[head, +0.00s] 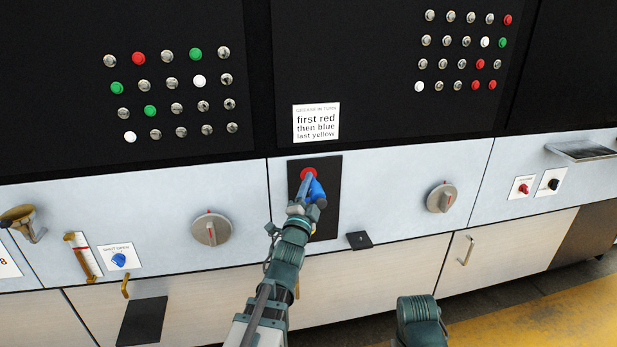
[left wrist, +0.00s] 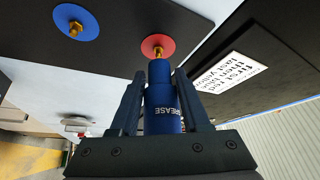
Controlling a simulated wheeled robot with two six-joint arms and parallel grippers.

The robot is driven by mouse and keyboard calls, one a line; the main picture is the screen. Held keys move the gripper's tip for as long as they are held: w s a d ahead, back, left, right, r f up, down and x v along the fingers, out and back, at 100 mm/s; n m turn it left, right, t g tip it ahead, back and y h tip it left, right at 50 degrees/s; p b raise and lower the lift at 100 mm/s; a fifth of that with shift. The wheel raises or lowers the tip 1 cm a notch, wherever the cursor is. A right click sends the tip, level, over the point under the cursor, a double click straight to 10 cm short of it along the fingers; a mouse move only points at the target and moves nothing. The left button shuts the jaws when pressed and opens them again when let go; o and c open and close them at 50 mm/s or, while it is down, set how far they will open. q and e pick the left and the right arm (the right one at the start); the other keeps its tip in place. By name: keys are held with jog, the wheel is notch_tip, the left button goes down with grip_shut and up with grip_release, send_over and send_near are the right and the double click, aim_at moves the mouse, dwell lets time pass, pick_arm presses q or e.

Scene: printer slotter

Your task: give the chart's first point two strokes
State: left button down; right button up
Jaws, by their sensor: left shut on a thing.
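The chart (head: 316,122) is a white card reading "first red then blue last yellow"; it also shows in the left wrist view (left wrist: 233,72). Below it, on a dark upright plate (head: 331,208), is a red disc (head: 307,172). In the left wrist view the red disc (left wrist: 168,45) has a brass fitting, and so does a blue disc (left wrist: 86,19). My left gripper (head: 305,195) is shut on a dark blue cylinder marked "GREASE" (left wrist: 163,100). The cylinder's end is at the red disc's fitting; I cannot tell whether they touch. The yellow point is mostly hidden behind my arm.
A grey dial (head: 211,229) is left of the plate and another (head: 441,197) is right of it. A small dark ledge (head: 359,240) sticks out at the lower right. Panels of coloured buttons are above. A shelf (head: 582,150) juts out at the right.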

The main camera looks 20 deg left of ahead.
pick_arm(q)
jog(key=shift+w+a, duration=0.65)
jog(key=shift+w, duration=0.3)
dwell(1.1)
jog(key=shift+c, duration=1.5)
grip_release()
